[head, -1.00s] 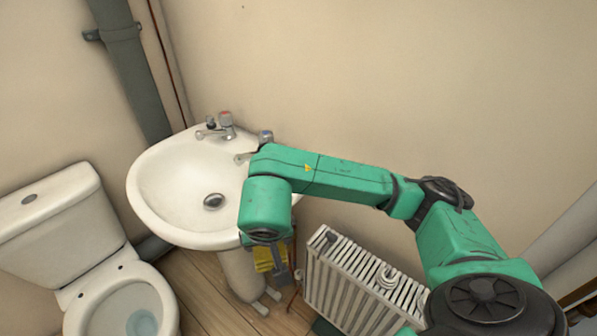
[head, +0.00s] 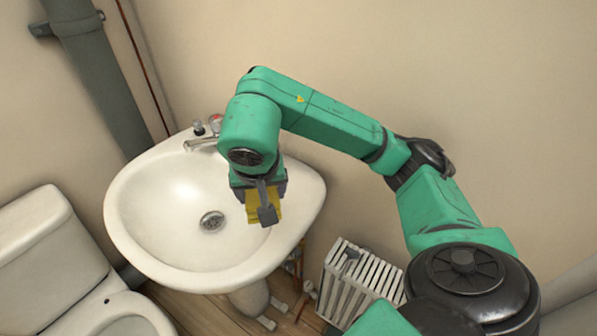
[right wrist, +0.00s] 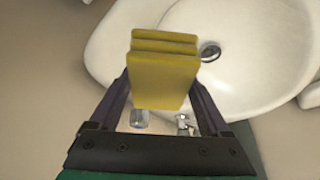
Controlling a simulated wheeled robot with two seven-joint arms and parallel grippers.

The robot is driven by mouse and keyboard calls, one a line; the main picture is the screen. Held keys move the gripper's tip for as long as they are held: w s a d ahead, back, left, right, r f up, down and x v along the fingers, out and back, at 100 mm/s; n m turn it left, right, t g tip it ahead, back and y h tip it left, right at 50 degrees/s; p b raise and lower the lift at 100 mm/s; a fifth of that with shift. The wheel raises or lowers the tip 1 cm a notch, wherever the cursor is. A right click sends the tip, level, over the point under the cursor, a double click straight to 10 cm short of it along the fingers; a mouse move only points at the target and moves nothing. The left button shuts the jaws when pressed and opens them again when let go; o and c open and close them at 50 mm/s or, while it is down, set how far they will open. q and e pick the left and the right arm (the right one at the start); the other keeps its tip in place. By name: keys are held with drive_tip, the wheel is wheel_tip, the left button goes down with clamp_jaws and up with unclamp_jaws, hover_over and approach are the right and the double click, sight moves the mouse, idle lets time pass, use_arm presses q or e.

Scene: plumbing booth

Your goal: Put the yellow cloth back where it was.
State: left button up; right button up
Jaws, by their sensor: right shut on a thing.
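The yellow cloth (head: 252,207) is a folded stack in the fingers of my right gripper (head: 262,205). In the head view it appears over the right part of the white washbasin (head: 150,222). I cannot tell how high above the basin it is. In the right wrist view the cloth (right wrist: 163,75) shows its folded layers between the two fingers of the gripper (right wrist: 163,85), and part of the basin (right wrist: 255,75) lies behind it. My left gripper is in neither view.
A tap (head: 205,138) stands at the basin's back edge. A ribbed radiator (head: 360,285) is below right, and pipes run beside the pedestal. A toilet (head: 45,245) is at the left. A grey pipe (head: 85,75) runs up the wall.

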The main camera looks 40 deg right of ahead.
drive_tip(key=w+d, duration=0.1)
drive_tip(key=d, duration=0.5)
hover_over(303, 180)
drive_tip(key=s+a, duration=0.2)
drive_tip(key=f, duration=0.2)
drive_tip(key=f+b, duration=0.1)
drive_tip(key=f, duration=0.3)
drive_tip(key=shift+w+d+f+b, duration=0.3)
drive_tip(key=shift+d+f, duration=0.1)
drive_tip(key=shift+w+d+f, duration=0.1)
drive_tip(key=shift+d+f, duration=0.1)
drive_tip(key=shift+d, duration=0.05)
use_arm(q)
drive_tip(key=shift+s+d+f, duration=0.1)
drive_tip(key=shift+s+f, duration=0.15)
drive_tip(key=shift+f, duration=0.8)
